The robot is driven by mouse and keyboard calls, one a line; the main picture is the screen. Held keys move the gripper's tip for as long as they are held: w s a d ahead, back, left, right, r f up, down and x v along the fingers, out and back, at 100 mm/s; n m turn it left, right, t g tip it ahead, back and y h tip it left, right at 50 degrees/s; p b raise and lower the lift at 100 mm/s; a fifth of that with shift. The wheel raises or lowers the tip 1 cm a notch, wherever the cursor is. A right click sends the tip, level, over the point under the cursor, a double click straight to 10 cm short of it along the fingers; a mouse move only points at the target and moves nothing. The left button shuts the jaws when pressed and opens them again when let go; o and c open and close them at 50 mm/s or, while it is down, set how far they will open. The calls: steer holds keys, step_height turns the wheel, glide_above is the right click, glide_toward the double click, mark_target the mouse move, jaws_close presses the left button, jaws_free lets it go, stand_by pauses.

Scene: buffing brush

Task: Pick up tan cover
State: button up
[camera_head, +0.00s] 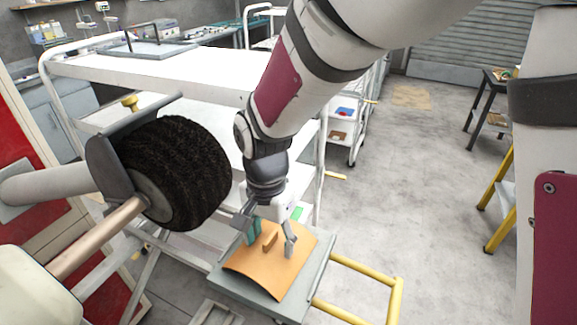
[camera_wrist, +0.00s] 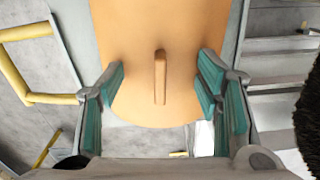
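The tan cover (camera_head: 283,262) is a curved orange-tan sheet with a small upright ridge-like handle on top. It lies on a grey platform (camera_head: 258,298). The wrist view shows the cover (camera_wrist: 130,60) from above, with its handle (camera_wrist: 160,76) between the fingers. My gripper (camera_head: 270,240) is just above the cover, pointing down. In the wrist view my gripper (camera_wrist: 162,90) is open, with teal pads on both sides of the handle and clear gaps to it. Whether the fingertips touch the cover's surface I cannot tell.
A dark round buffing brush (camera_head: 178,170) on a machine stands close to the left of my arm. A white shelf cart (camera_head: 150,72) is behind. Yellow tubular rails (camera_head: 368,272) extend right of the platform.

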steer(key=c, duration=0.9)
steer(key=shift+c, duration=0.8)
steer(key=shift+f, duration=0.1)
steer(key=shift+s+d, duration=0.1)
